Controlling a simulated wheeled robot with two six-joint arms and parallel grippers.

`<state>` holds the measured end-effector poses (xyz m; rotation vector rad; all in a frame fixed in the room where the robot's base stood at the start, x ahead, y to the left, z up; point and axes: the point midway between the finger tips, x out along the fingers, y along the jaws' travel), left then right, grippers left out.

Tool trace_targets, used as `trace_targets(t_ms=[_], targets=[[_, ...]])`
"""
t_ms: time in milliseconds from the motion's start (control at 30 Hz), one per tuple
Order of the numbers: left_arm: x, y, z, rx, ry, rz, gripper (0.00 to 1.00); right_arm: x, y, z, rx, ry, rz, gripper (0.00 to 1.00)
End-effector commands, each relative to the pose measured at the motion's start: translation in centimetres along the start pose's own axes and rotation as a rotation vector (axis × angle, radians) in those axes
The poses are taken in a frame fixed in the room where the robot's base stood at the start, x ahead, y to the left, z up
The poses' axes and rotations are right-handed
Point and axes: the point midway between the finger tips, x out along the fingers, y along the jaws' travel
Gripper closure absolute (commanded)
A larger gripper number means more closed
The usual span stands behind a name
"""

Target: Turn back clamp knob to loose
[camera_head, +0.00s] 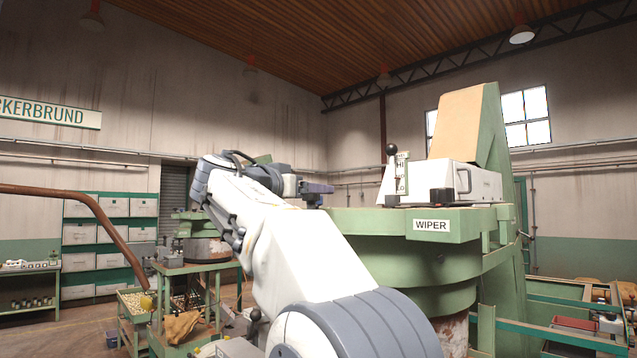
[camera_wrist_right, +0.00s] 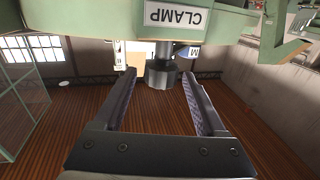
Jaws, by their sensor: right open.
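My right gripper (camera_wrist_right: 157,90) is open, with one finger on each side of the knob near the fingertips. I cannot tell whether either finger touches it. In the head view the right gripper (camera_head: 318,189) is at the left end of the green machine. I cannot make out the knob there. My left gripper is not in view.
The green machine (camera_head: 405,222) has a WIPER label (camera_head: 432,225), a white box (camera_head: 470,180) and a black-knobbed lever (camera_head: 391,150) on top. A green bench (camera_head: 190,268) stands to the left. Green framework (camera_wrist_right: 285,25) is close by at the right of the wrist view.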

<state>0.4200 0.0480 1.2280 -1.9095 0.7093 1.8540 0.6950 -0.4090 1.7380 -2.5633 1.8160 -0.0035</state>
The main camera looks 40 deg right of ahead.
Motion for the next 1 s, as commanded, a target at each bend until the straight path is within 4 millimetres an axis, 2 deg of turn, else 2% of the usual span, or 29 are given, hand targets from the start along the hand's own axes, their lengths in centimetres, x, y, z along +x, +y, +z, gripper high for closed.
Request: trace_targets(t_ms=[33, 233, 600, 667, 800, 1000], targets=[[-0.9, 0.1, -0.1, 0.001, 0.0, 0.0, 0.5, 1.0, 0.1, -0.4, -0.003, -0.002, 0.004, 0.27], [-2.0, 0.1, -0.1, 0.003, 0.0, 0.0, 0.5, 3.3, 0.0, -0.1, -0.003, -0.002, 0.001, 0.27], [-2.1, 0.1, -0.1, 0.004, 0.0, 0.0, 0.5, 4.0, -0.1, 0.1, -0.001, -0.002, -0.002, 0.27], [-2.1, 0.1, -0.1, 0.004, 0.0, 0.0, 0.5, 3.9, -0.1, 0.1, -0.001, -0.002, -0.002, 0.46], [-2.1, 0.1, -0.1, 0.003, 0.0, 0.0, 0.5, 3.9, -0.1, 0.1, -0.001, -0.002, -0.002, 0.99], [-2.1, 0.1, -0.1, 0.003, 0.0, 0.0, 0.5, 3.9, -0.1, 0.1, -0.001, -0.002, -0.002, 1.0]])
